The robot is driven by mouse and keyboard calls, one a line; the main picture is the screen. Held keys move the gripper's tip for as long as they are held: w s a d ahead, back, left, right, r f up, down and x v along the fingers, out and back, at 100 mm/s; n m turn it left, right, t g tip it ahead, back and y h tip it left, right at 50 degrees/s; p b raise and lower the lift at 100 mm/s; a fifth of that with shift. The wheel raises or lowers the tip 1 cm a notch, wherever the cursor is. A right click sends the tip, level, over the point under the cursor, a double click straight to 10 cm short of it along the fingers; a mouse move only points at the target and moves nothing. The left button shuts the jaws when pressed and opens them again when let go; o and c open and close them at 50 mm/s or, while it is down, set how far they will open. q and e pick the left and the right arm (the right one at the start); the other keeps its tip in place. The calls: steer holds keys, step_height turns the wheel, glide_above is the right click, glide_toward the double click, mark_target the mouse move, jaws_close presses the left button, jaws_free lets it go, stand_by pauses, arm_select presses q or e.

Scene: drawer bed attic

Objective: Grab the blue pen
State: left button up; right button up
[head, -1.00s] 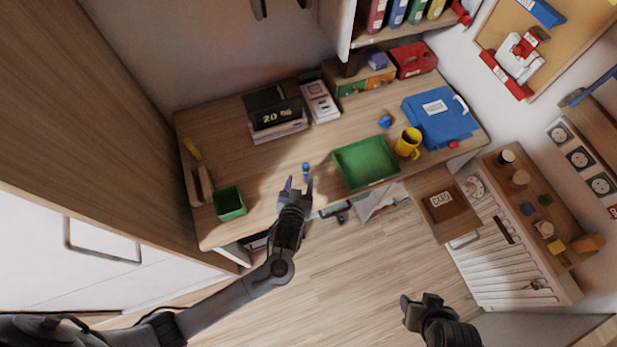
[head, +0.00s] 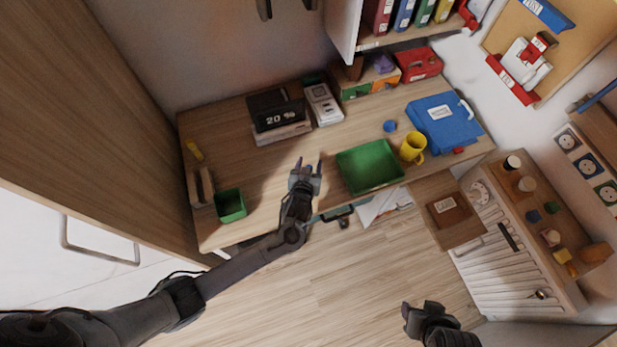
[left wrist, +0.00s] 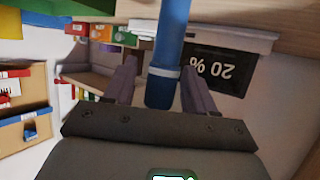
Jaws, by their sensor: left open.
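The blue pen (left wrist: 165,85) shows large in the left wrist view, between the two fingers of my left gripper (left wrist: 159,80). It runs from the top edge down to an end near the palm, with a paler ring around it. A gap shows on each side, so the fingers do not look closed on it. In the head view my open left gripper (head: 309,166) is over the desk, left of the green tray, and the pen cannot be made out there. My right gripper (head: 422,312) is at the lower right, away from the desk; its jaw state is unclear.
A green tray (head: 370,188) and yellow mug (head: 417,157) are right of the left gripper. A green cup (head: 230,215) stands to the left. A black 20 % display (head: 277,107) stands behind. The desk (head: 253,160) is bare between the display and green cup.

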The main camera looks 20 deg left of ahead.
arm_select(q)
jaws_close()
stand_by(0.3)
steer(key=shift+r, duration=0.15)
stand_by(0.3)
